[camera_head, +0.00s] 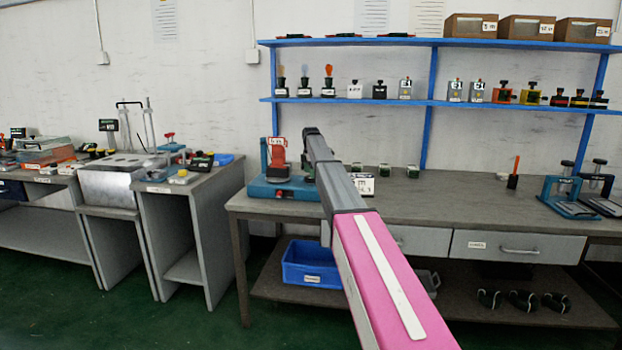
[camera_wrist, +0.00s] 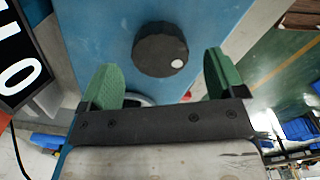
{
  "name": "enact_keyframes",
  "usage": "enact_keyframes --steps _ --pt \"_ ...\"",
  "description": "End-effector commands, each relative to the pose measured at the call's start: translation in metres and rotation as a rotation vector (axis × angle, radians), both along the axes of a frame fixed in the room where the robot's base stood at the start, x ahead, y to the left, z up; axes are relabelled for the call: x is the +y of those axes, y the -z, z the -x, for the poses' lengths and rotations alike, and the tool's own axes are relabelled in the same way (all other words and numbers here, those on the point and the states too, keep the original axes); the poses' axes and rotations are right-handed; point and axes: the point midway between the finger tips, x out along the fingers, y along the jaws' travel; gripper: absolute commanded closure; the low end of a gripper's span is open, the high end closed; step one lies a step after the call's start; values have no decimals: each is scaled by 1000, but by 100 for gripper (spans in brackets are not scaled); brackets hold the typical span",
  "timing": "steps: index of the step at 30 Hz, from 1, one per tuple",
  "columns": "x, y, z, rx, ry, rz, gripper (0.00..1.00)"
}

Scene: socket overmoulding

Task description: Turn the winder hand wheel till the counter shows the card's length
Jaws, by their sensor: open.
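The winder (camera_head: 283,188) is a blue machine at the left end of the long bench in the head view. In the wrist view its blue face (camera_wrist: 105,30) carries a dark round hand wheel (camera_wrist: 160,50) with a white dot at its lower right. My gripper (camera_wrist: 163,78) is open, with one green finger at each side of the wheel and gaps between. The black counter display (camera_wrist: 15,65) is partly in view at the left, with large white digits that look like "10", cut by the edge. A white card (camera_head: 363,186) with dark print stands right of the winder; its text is too small to read.
A red item with a white label (camera_head: 277,150) stands on the winder. Small dark green blocks (camera_head: 413,171) sit further along the bench. Blue shelves (camera_head: 350,43) hang above, and a blue crate (camera_head: 300,262) is below. The bench middle is mostly clear.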

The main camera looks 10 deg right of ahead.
Motion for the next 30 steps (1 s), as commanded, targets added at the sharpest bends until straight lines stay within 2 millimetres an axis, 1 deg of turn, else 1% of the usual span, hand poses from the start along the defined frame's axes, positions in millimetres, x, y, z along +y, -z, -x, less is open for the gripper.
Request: enact_keyframes --steps 1,3,6,14,15,17,18,19,20,30 --pt "0 9 1 1 0 0 12" --pt "0 18 0 1 0 0 12" --pt "0 25 0 0 0 0 12" --pt "0 28 0 0 0 0 12" --pt "0 28 0 0 0 0 15" --pt "0 28 0 0 0 0 34" --pt "0 28 0 0 0 0 47" --pt "0 28 0 0 0 0 57" --pt "0 28 0 0 0 0 61" --pt "0 28 0 0 32 0 61"
